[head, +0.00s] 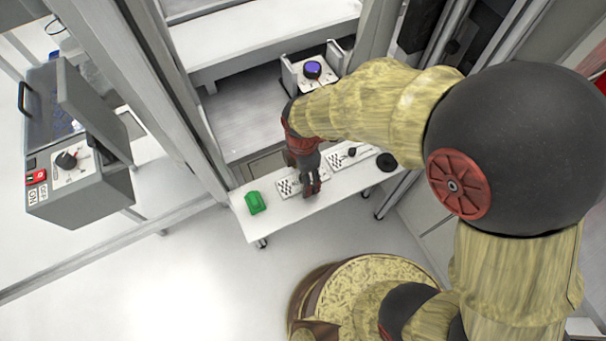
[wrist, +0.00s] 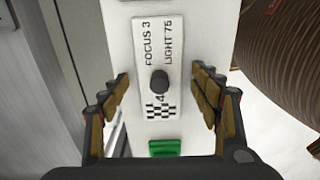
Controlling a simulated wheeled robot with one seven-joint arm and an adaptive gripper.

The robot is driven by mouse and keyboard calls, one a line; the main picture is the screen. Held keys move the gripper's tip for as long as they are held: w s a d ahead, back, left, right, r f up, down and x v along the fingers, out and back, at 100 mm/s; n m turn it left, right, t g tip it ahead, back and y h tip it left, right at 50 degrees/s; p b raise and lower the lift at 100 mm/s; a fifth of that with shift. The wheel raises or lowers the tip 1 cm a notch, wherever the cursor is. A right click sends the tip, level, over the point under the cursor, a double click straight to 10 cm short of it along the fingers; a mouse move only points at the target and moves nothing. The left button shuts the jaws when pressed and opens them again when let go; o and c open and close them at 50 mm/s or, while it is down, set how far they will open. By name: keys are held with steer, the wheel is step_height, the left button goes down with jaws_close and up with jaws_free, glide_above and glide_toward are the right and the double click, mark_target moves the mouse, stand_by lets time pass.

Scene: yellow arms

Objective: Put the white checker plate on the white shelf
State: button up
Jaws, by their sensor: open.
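A white checker plate (head: 287,186) lies flat on a low white bench (head: 325,205), partly hidden by my gripper (head: 312,187) in the head view. In the wrist view the plate (wrist: 148,60) shows a black knob, a checker patch and the words "FOCUS 3" and "LIGHT 75". My gripper (wrist: 161,85) is open, pointing down over it, with one finger on each side and a gap to both edges. Nothing is held. A wide white shelf (head: 265,40) is at the back; I cannot tell which surface is the task's white shelf.
A green block (head: 255,202) lies left of the plate on the bench. A second white plate (head: 340,160) and a black round knob (head: 386,162) are to the right. A stand with a blue knob (head: 312,70) is behind. A grey machine (head: 75,165) stands left.

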step_height(320, 180, up, 12)
steer(key=p, duration=0.4)
steer(key=shift+r+p, duration=0.2)
steer(key=shift+p, duration=0.1)
steer(key=d+r+m+t, duration=0.3)
steer(key=d+r+m, duration=0.9)
steer(key=d+r, duration=0.1)
steer(key=s+d+r+m+t, duration=0.2)
steer(key=s+d+r+m, duration=0.4)
steer(key=d+m, duration=0.3)
steer(key=s+m, duration=0.1)
steer(key=m, duration=0.2)
steer(key=shift+s+d+t, duration=0.3)
steer(key=shift+d, duration=0.05)
